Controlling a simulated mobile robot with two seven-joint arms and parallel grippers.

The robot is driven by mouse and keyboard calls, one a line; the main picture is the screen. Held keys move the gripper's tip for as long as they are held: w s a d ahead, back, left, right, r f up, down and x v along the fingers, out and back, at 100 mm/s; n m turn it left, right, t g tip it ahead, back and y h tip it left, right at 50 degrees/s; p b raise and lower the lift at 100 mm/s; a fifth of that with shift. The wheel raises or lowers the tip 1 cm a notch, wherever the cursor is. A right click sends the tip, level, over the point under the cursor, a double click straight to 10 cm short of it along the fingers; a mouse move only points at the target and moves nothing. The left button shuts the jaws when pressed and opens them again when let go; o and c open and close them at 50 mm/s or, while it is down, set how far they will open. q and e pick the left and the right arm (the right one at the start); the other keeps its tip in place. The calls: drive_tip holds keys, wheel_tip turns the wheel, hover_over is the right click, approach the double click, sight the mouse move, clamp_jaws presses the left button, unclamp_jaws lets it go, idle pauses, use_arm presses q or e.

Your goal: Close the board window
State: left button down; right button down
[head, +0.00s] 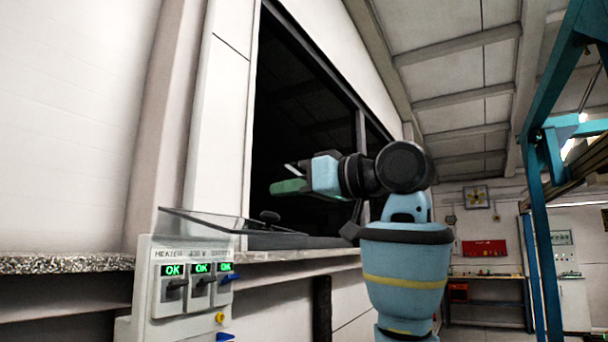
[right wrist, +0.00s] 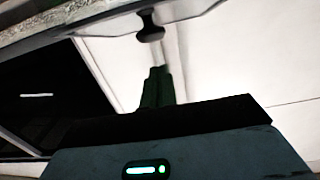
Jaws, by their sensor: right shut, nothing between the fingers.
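The board (head: 190,287) is a pale box on the wall at lower left, with several switches and green "OK" displays. A clear pane with a dark rim, which looks like the board window (head: 215,222), sticks out above the board, raised and nearly level. Its dark knob (head: 269,216) is near its right end. My right gripper (head: 276,188), with green fingers, is shut and empty, a little above the knob in the head view. In the right wrist view the fingers (right wrist: 158,75) point toward the knob (right wrist: 150,28), with a visible gap. My left gripper is out of view.
A stone-topped ledge (head: 60,264) runs along the wall behind the board. A large dark wall window (head: 300,120) is behind my right arm. A blue gantry frame (head: 538,170) stands at right, with a workbench (head: 487,278) at the back.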

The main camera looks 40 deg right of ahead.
drive_tip(key=shift+w+f, duration=0.1)
drive_tip(key=shift+f, duration=0.8)
drive_tip(key=shift+f, duration=0.1)
